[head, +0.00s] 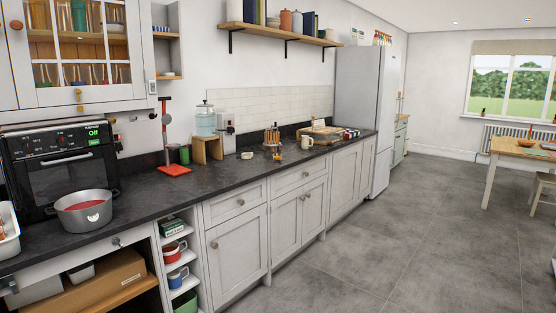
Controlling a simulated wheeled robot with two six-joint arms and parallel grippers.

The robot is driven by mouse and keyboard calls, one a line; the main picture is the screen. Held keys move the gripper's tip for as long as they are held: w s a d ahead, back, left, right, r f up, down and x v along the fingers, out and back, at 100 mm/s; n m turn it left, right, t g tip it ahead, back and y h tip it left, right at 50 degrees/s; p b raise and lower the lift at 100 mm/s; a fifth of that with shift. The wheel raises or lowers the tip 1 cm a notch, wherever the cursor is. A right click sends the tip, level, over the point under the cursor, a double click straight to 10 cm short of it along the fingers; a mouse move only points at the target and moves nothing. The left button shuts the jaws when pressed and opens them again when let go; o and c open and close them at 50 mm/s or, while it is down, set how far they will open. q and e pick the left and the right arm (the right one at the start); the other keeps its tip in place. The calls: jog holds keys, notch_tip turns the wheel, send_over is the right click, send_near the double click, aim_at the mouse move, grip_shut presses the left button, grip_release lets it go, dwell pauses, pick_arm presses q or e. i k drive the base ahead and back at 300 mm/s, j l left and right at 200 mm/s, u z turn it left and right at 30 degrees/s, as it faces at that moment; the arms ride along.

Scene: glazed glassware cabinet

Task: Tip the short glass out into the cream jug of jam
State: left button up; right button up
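A small cream jug or mug (307,142) with a handle stands on the dark worktop, beside the wooden board; its contents cannot be made out. A small amber-looking item (278,156) stands near the worktop's front edge, too small to tell if it is a glass. Several glasses (42,75) stand behind the panes of the glazed wall cabinet (20,97) at upper left; which is short is unclear. A grey pot (65,216) with red contents stands on the worktop at left. Neither of my grippers is in view.
A black oven (62,175) stands behind the pot. A red stand (174,170), a water dispenser (206,120) and a mug tree (271,136) are on the worktop (150,208). A tall fridge (360,105) stands beyond. The grey floor (400,240) is clear.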

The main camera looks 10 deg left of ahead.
aim_at(305, 141)
jog(key=i+l+z, duration=0.3)
jog(key=i, duration=0.65)
jog(key=i+z, duration=0.25)
jog(key=i, duration=0.7)
